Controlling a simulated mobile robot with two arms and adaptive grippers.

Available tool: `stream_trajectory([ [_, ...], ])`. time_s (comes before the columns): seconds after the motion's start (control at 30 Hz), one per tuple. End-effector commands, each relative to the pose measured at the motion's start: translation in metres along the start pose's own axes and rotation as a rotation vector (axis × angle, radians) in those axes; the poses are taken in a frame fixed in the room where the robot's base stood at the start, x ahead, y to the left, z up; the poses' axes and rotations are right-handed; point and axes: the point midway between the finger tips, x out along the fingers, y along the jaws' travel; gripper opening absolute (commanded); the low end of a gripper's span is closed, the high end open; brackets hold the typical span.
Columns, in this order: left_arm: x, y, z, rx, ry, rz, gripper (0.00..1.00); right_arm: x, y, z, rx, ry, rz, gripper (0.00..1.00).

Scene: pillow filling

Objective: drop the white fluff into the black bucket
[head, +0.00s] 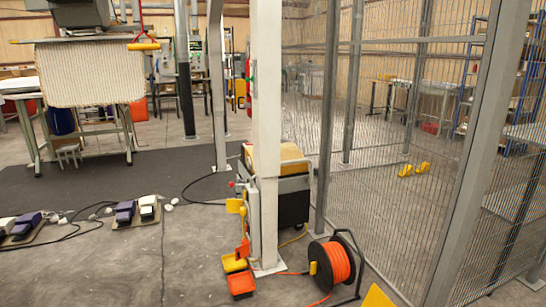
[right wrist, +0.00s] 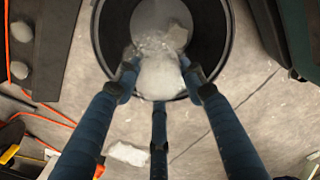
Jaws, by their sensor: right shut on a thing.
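In the right wrist view, my right gripper (right wrist: 160,72) has its blue fingers shut around a clump of white fluff (right wrist: 160,82). The held clump is over the near part of the mouth of the black bucket (right wrist: 103,40). More pale fluff (right wrist: 158,16) shows inside the bucket, beyond the fingertips. I cannot tell exactly where the held clump ends and that fluff begins. The bucket and right gripper do not show in the head view. My left gripper is in neither view.
A white piece (right wrist: 128,153) lies on the concrete floor near the bucket. Orange cable (right wrist: 40,108) runs at the left. In the head view, an orange cable reel (head: 331,266) stands by a grey post (head: 267,130), with a mesh fence (head: 400,200) at the right.

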Motion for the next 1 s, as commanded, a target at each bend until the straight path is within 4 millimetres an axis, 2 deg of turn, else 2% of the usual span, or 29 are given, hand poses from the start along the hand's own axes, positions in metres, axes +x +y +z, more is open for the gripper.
stream_trajectory([
  [0.03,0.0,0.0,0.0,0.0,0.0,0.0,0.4,0.0,0.0,0.0,0.0,0.0,0.0,0.3],
  [0.07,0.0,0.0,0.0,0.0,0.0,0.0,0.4,0.0,0.0,0.0,0.0,0.0,0.0,0.46],
  [0.13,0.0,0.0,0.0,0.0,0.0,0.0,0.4,0.0,0.0,0.0,0.0,0.0,0.0,0.6],
  [0.17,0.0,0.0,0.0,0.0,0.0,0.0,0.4,0.0,0.0,0.0,0.0,0.0,0.0,0.62],
  [0.43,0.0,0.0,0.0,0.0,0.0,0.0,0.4,-0.001,0.0,0.0,0.0,0.0,0.0,0.62],
  [0.57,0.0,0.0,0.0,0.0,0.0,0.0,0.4,-0.009,0.001,0.0,0.0,0.001,0.001,0.62],
  [0.67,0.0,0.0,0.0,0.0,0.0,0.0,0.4,-0.025,0.001,0.0,0.0,0.002,0.003,0.62],
  [1.0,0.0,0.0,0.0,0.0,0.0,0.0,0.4,-0.095,0.001,0.0,-0.001,0.001,0.004,0.62],
])
